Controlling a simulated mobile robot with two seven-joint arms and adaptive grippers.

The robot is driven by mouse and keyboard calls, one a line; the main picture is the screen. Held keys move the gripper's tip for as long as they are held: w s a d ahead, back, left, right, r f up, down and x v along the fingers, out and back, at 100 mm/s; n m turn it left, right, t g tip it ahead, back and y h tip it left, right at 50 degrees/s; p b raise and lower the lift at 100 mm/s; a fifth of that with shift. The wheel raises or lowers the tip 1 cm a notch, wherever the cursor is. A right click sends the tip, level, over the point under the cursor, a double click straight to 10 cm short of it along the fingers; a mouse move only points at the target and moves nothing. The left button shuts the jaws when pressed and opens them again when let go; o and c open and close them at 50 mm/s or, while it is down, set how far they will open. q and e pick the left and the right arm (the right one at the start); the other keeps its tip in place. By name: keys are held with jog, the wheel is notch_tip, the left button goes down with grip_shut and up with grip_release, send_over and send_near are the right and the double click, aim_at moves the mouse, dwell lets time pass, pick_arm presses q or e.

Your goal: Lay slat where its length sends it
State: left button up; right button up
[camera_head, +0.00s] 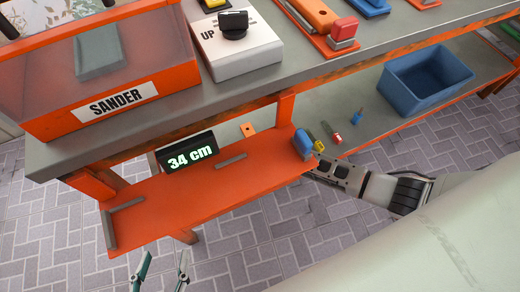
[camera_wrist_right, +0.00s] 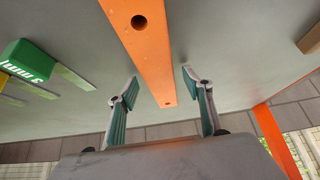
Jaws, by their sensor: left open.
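An orange bar with holes (camera_wrist_right: 150,50) shows in the right wrist view, its end between the fingers of my right gripper (camera_wrist_right: 158,80). The fingers stand apart with gaps on both sides of the bar. I cannot tell whether this bar is the slat. In the head view the right gripper's fingertips are hidden beside the orange tray's right end. A display reading "34 cm" (camera_head: 190,152) stands at the back of the low orange tray (camera_head: 170,205), which carries grey strips. My left gripper (camera_head: 161,268) is open and empty in front of the tray.
The grey bench (camera_head: 330,75) carries an orange bin marked SANDER (camera_head: 100,75) and a white box marked UP (camera_head: 240,50). A blue crate (camera_head: 425,80) and small tools are on the lower shelf. A green block marked 3 mm (camera_wrist_right: 30,62) shows in the right wrist view.

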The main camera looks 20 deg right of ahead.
jog(key=shift+s, duration=0.1)
jog(key=shift+s+r, duration=0.35)
jog(key=shift+r, duration=0.1)
jog(key=v, duration=1)
jog(key=shift+r, duration=0.4)
jog(key=shift+s, duration=0.1)
